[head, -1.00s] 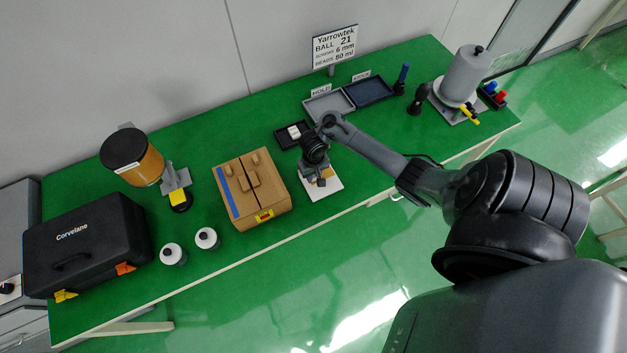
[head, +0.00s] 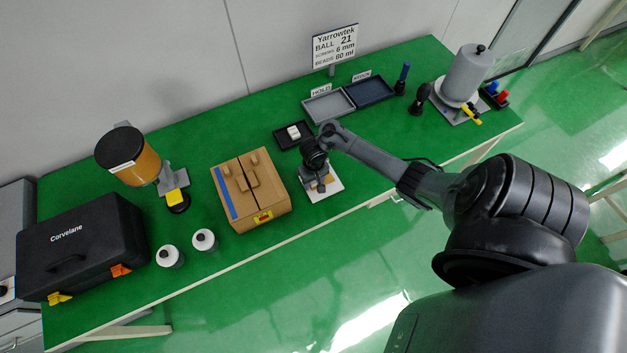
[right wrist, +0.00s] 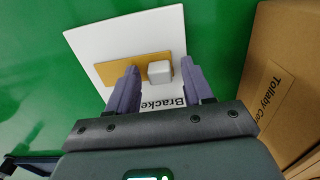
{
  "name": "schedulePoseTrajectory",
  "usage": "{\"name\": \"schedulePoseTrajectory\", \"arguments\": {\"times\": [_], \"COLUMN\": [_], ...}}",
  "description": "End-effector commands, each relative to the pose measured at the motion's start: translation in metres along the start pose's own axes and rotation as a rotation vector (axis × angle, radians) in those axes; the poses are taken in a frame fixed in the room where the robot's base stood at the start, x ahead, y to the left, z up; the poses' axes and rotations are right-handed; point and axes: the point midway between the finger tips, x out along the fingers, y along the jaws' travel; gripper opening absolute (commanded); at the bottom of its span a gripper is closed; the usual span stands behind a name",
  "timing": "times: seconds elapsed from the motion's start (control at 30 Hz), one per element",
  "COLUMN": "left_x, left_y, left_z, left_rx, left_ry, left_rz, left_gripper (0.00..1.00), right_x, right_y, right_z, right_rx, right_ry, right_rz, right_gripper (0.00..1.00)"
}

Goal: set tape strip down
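A blue strip (head: 223,193), which looks like tape, lies flat along the left side of the cardboard box (head: 262,202). My right gripper (right wrist: 160,72) is over the white card (right wrist: 92,42), to the right of the box. Its purple fingers are apart, with a small white block (right wrist: 159,72) seen between them and gaps on both sides. I cannot tell how far the fingertips are above the card. The white card also shows in the head view (head: 328,191), partly hidden by my gripper. My left gripper is out of view.
A small black tray (head: 281,139) with white blocks stands behind my right gripper. Grey (head: 318,113) and dark (head: 377,93) trays are farther back. Two white-topped bottles (head: 187,249) and a black case (head: 90,240) stand left. Green tabletop is clear right of the card.

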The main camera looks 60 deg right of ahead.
Motion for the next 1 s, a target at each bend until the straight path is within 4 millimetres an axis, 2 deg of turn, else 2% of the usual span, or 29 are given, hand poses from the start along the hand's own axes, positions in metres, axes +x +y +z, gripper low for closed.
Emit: {"name": "schedulePoseTrajectory", "arguments": {"times": [0.27, 0.37, 0.57, 0.9, 1.0], "left_x": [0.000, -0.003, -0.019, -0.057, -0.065], "left_y": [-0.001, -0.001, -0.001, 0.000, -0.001], "left_z": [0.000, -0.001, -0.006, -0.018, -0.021], "left_rx": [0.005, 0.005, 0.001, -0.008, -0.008], "left_ry": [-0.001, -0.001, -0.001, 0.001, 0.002], "left_rz": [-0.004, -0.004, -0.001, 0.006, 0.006], "left_gripper": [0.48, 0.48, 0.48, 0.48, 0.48], "right_x": [-0.001, -0.008, -0.037, -0.102, -0.113], "right_y": [0.000, -0.001, -0.001, -0.001, 0.000], "right_z": [0.000, 0.000, -0.001, -0.001, 0.000], "right_rx": [-0.001, -0.002, -0.001, -0.001, 0.000], "right_ry": [0.000, 0.001, 0.002, 0.001, 0.000], "right_rz": [-0.001, -0.001, -0.002, -0.002, 0.000], "right_gripper": [0.51, 0.51, 0.51, 0.51, 0.51]}}
